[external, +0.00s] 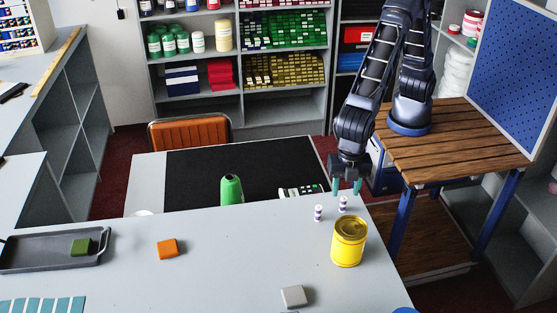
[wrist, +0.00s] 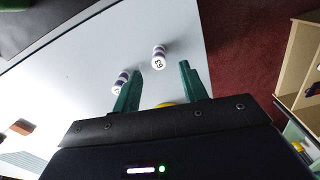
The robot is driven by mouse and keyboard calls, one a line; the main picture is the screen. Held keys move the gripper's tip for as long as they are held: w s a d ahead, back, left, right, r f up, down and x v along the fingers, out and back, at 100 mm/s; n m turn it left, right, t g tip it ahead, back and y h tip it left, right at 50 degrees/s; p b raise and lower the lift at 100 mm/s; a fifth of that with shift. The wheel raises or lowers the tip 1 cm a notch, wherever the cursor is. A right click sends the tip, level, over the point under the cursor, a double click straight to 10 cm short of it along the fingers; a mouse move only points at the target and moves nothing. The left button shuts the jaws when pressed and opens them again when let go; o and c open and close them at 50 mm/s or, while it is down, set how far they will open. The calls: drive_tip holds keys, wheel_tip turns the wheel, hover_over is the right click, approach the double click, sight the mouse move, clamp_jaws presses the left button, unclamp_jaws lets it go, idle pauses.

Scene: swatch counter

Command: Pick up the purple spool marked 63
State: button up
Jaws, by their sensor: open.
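The purple-and-white spool marked 63 (wrist: 158,58) stands near the counter's far right corner. Its number shows on its white top in the wrist view. In the external view it is the right one of two small spools (external: 343,204). The other purple-and-white spool (external: 318,213) stands to its left, and it also shows in the wrist view (wrist: 119,84), beside my left finger; its mark is not readable. My gripper (external: 346,190) is open and empty, with green fingers pointing down above the spools. In the wrist view spool 63 appears between the fingertips (wrist: 161,68).
A yellow can (external: 348,243) stands just in front of the spools. An orange block (external: 168,249), a grey block (external: 293,296) and a dark tray (external: 30,262) holding a green block (external: 81,247) are on the counter. A green bottle (external: 231,190) stands behind. The counter's middle is clear.

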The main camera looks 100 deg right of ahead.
sight(344, 199)
wheel_tip(344, 199, down, 5)
drive_tip(key=shift+d+r, duration=0.15)
clamp_jaws()
drive_tip(key=shift+w+r, duration=0.1)
drive_tip(key=shift+r, duration=0.05)
